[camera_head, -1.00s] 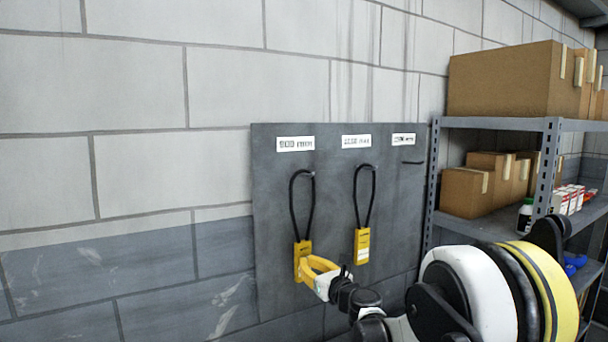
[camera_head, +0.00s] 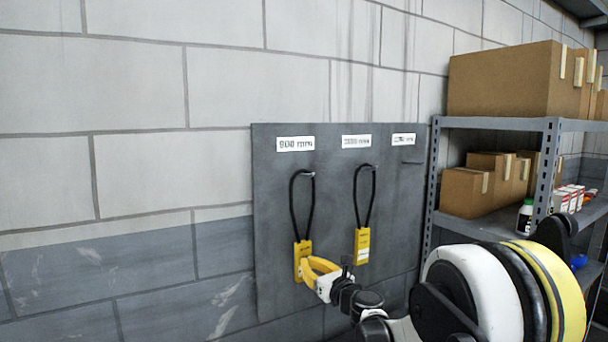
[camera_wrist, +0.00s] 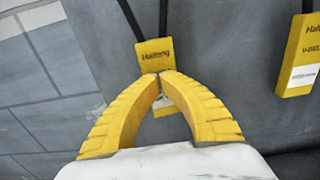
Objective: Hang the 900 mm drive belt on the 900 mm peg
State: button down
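A black belt loop (camera_head: 291,208) with a yellow tag (camera_head: 302,250) hangs on the panel below the 900 mm label (camera_head: 295,144). Its top is at the peg (camera_head: 312,174) there. My gripper (camera_head: 303,264) is at this tag. In the wrist view the tips of my gripper (camera_wrist: 160,74) come together in front of the tag (camera_wrist: 155,52). Part of the tag shows between the fingers below the tips. I cannot tell whether the tips pinch any of it. The fingertips hide the tag's middle.
A second belt (camera_head: 356,205) with a yellow tag (camera_head: 362,246) hangs close on the right, under the middle label. No belt hangs under the right label (camera_head: 404,139). A metal shelf (camera_head: 490,122) with cardboard boxes (camera_head: 500,80) stands at the right. The wall left of the panel is clear.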

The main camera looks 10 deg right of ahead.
jog(key=shift+s+d, duration=0.2)
jog(key=shift+s, duration=0.4)
dwell(1.4)
jog(key=b+v, duration=0.1)
jog(key=v, duration=0.7)
jog(key=shift+s, duration=0.4)
dwell(0.4)
jog(key=s+a+f+n+g+b, duration=0.3)
jog(key=s+a+f+n+b, duration=0.15)
jog(key=s+n, duration=0.45)
jog(key=s+a+f+n+g+b, duration=0.3)
jog(key=s+a+f+n+b, duration=0.15)
jog(key=s+n, duration=0.4)
jog(key=s+d+f+n+g+h+b, duration=0.2)
jog(key=s+f+n, duration=0.4)
jog(key=s, duration=0.3)
jog(key=s+d+f+n+g+h+b, duration=0.2)
jog(key=s+d+f+n+h+b, duration=0.1)
jog(key=s+d+f+n, duration=0.2)
jog(key=s+f+n, duration=0.2)
jog(key=s+n, duration=0.2)
jog(key=shift+f+h, duration=0.15)
jog(key=shift+h, duration=0.15)
